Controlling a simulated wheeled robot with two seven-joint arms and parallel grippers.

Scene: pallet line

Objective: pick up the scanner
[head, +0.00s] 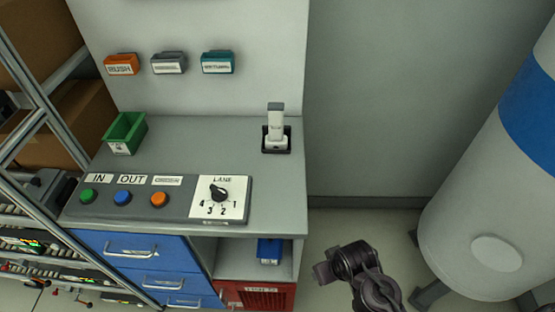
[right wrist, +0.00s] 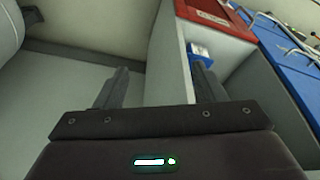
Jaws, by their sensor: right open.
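The scanner (head: 276,122) is white with a grey top and stands upright in a small black holder (head: 266,147) at the right end of the grey bench top. My right gripper (right wrist: 163,88) is open and empty. In the head view my dark right arm (head: 358,268) is at the bottom, in front of the bench and to its right, lower than the scanner and well apart from it. The scanner does not show in the right wrist view. My left gripper is out of view.
A control panel (head: 140,210) with buttons and a lane knob lines the bench's front edge. A green bin (head: 125,132) stands at the back left. A blue bin (head: 270,250) sits on the shelf below. A large white and blue tank (head: 470,200) stands at right.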

